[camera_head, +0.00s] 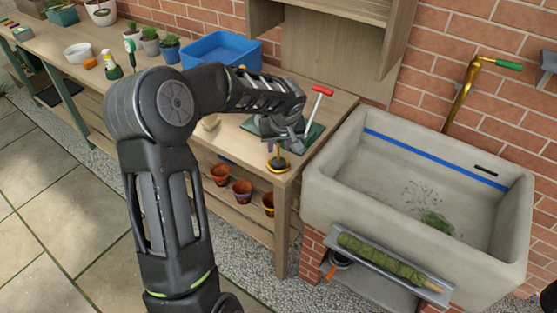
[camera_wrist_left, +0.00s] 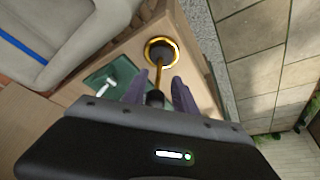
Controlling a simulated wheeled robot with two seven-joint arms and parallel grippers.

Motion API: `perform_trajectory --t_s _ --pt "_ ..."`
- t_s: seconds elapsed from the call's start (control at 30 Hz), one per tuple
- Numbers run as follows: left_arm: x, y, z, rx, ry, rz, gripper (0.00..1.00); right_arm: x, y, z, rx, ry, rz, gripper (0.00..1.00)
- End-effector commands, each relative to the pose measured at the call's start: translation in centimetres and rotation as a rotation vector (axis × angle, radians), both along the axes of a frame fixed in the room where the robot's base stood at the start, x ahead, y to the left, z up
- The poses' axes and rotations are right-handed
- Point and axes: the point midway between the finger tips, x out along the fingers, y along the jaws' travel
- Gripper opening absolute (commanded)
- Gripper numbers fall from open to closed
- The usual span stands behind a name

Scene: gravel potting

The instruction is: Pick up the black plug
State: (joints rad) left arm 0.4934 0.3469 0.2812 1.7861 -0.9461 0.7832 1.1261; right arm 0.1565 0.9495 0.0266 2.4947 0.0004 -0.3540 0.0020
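The black plug (camera_wrist_left: 160,53) appears to be the dark round piece inside a gold ring near the bench's front edge. In the head view it is small below my left gripper (camera_head: 282,138), with the gold ring (camera_head: 278,165) around it. A thin gold stem (camera_wrist_left: 159,76) rises from it towards a black knob (camera_wrist_left: 154,97). In the left wrist view my left gripper (camera_wrist_left: 158,92) has its fingers apart, one on each side of the knob, with visible gaps. Whether knob and plug are one piece is unclear. My right gripper is out of view.
The wooden bench (camera_head: 335,106) carries a green mat (camera_head: 309,139) and a red-handled tool (camera_head: 319,100) beside the gripper. A blue tub (camera_head: 220,48) stands behind my left arm. The stone sink (camera_head: 330,185) is to the right. Terracotta pots (camera_head: 242,191) stand below.

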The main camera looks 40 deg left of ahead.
Motion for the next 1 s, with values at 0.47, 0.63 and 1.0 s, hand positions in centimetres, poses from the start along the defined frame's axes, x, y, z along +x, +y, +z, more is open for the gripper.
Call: perform_trajectory --t_s 0.47,0.63,1.0 --pt "1.3 1.1 -4.7 -0.001 0.002 0.0 0.33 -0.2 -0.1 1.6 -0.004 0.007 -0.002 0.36" --pt "1.4 1.2 -4.9 0.0 0.0 0.0 0.33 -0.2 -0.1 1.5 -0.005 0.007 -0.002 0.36" --pt "1.4 1.2 -4.9 0.001 0.001 0.0 0.33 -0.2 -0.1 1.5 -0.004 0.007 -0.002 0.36"
